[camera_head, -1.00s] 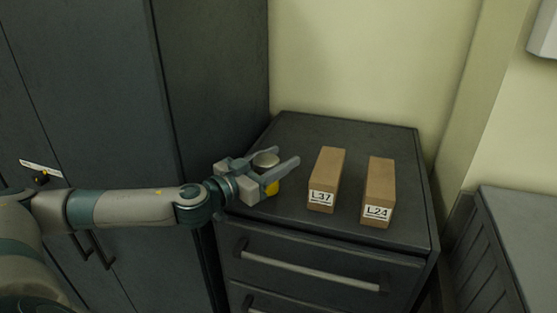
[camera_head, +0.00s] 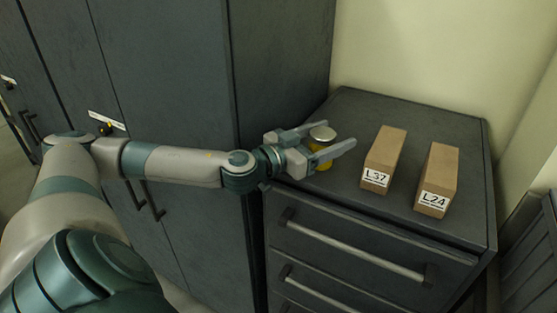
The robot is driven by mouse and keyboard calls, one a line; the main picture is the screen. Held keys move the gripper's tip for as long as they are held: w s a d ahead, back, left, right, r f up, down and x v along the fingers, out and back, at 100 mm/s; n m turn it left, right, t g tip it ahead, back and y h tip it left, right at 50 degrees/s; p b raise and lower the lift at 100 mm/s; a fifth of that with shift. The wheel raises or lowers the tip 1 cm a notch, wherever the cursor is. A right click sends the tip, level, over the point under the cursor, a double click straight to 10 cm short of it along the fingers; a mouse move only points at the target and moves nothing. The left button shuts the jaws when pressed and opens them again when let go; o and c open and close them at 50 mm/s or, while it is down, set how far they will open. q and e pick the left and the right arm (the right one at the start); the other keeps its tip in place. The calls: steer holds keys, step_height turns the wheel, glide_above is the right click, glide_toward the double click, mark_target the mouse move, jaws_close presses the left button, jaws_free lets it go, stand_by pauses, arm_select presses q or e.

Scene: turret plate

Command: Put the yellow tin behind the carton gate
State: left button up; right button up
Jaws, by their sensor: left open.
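The yellow tin (camera_head: 322,134) has a pale silvery lid and stands at the left side of the dark cabinet top. My left gripper (camera_head: 338,137) is open, with its two fingers on either side of the tin; the near finger hides part of its yellow body. I cannot tell whether the fingers touch it. My right gripper is not in view.
The cabinet top (camera_head: 410,112) is clear behind the cartons, up to the pale wall. A tall dark cupboard (camera_head: 280,70) rises close on the left, beside my left arm. The drawer cabinet's front edge lies just before the cartons.

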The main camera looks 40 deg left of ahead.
mark_target(313, 143)
arm_select(q)
steer(key=b+v, duration=0.3)
steer(key=v, duration=0.1)
steer(key=shift+d+f+b, duration=0.25)
steer(key=shift+b, duration=0.15)
steer(key=shift+s+a+r, duration=0.1)
steer(key=shift+s+a, duration=0.05)
steer(key=shift+s, duration=0.1)
steer(key=shift+b+v, duration=0.8)
steer(key=shift+s+r+p, duration=0.15)
steer(key=shift+r+p, duration=0.25)
steer(key=shift+p, duration=0.25)
steer(key=shift+s+a+p, duration=0.15)
steer(key=shift+s+p, duration=0.05)
steer(key=shift+p, duration=0.5)
steer(key=p+v, duration=0.2)
steer(key=p, duration=0.1)
steer(key=shift+r+p, duration=0.1)
steer(key=shift+p, duration=0.3)
steer(key=p+v, duration=0.5)
steer(key=v, duration=0.2)
steer(key=shift+f, duration=0.2)
steer(key=shift+o, duration=0.6)
steer(key=shift+f, duration=0.15)
